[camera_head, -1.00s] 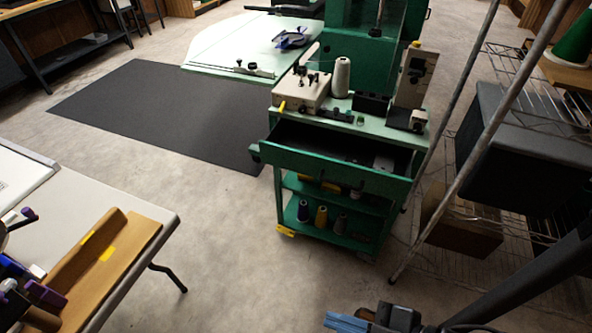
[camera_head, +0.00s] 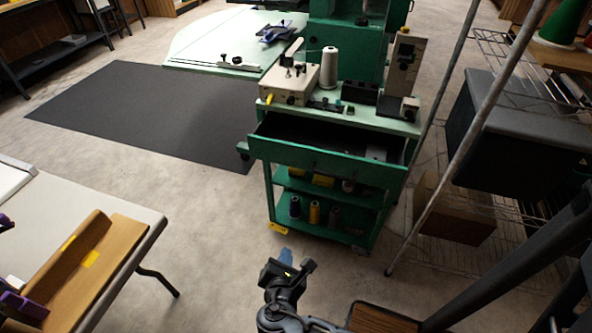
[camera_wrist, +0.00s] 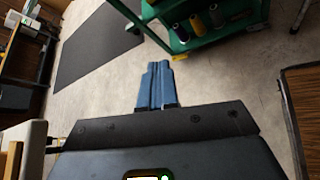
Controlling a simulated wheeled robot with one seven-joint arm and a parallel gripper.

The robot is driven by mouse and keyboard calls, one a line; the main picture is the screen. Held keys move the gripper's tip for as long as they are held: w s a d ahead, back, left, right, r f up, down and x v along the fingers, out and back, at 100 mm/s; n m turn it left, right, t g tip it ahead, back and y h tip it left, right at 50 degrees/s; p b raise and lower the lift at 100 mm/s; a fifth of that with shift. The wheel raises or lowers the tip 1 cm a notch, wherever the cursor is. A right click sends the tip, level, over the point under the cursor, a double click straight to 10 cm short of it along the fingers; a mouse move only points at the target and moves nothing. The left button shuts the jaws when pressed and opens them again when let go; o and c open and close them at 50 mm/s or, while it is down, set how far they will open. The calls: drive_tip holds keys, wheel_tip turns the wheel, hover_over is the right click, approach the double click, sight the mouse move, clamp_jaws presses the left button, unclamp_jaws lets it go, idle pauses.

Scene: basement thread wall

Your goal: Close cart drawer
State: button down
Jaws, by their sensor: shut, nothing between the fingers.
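The green cart (camera_head: 266,190) stands ahead, a little right of the middle in the head view. Its top drawer (camera_head: 328,171) is pulled out toward me, and its dark inside shows. My gripper (camera_head: 286,257) is in front of the cart and below the drawer front in the picture, apart from it. In the wrist view my gripper's blue fingers (camera_wrist: 157,84) are together and empty, pointing over bare floor. The cart's lower shelf (camera_wrist: 190,44) shows at the top of that view; the drawer is not clearly visible there.
Thread spools (camera_head: 314,212) stand on the cart's lower shelf. A sewing unit (camera_head: 290,84) sits on its top. A metal pole (camera_head: 455,165) and wire rack (camera_head: 455,250) are close on the right. A table (camera_head: 135,215) stands at left. The floor between table and cart is clear.

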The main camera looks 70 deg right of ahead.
drive_tip(key=w+d+r+n+g+h, duration=0.25)
drive_tip(key=w+d+r+h, duration=0.4)
drive_tip(key=d, duration=0.35)
approach(300, 159)
drive_tip(key=shift+g, duration=0.25)
drive_tip(key=d, duration=0.6)
drive_tip(key=shift+w+d, duration=0.4)
drive_tip(key=shift+d, duration=0.1)
